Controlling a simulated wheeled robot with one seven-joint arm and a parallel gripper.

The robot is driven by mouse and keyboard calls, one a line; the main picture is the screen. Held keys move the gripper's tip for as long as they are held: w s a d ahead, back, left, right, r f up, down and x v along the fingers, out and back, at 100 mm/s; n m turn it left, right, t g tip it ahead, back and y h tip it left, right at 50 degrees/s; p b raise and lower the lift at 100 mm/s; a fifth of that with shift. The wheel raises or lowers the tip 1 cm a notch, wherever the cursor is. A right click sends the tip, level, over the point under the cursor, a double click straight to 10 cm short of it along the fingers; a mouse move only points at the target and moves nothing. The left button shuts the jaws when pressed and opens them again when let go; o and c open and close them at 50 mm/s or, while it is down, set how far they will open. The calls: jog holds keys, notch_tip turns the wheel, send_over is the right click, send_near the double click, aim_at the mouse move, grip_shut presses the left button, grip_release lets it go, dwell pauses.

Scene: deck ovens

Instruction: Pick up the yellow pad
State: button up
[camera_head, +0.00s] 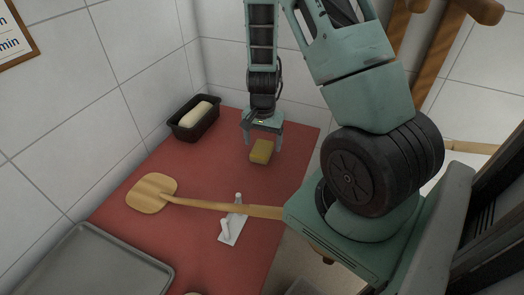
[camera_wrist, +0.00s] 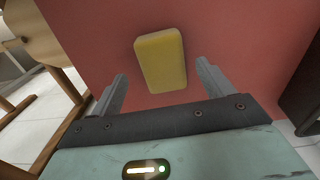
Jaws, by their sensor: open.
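The yellow pad (camera_head: 261,152) lies flat on the red tabletop, toward its far part. My gripper (camera_head: 262,137) hangs over the table just at the far side of the pad, with its fingers pointing down. In the wrist view the pad (camera_wrist: 161,61) is a yellow rounded block, upright in the picture and slightly tilted. It lies ahead of the open fingers of my gripper (camera_wrist: 160,85), roughly centred between them. The fingers are apart and hold nothing. I cannot tell the exact height of the fingertips above the table.
A black loaf tin (camera_head: 183,131) with pale dough (camera_head: 197,114) stands left of the pad. A wooden peel (camera_head: 152,193), a white stand (camera_head: 233,222) and a grey tray (camera_head: 92,268) are nearer. The red tabletop (camera_head: 212,170) is clear around the pad. Tiled walls enclose the back and left.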

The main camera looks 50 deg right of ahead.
aim_at(262, 147)
jog(key=shift+w+d+f, duration=0.1)
jog(key=shift+w+f, duration=0.05)
jog(key=shift+f, duration=0.8)
jog(key=shift+w+f, duration=0.1)
jog(key=shift+f, duration=0.8)
jog(key=c, duration=1.1)
jog(key=shift+o, duration=0.2)
jog(key=shift+r, duration=0.1)
notch_tip(262, 147, up, 10)
jog(key=shift+f, duration=0.1)
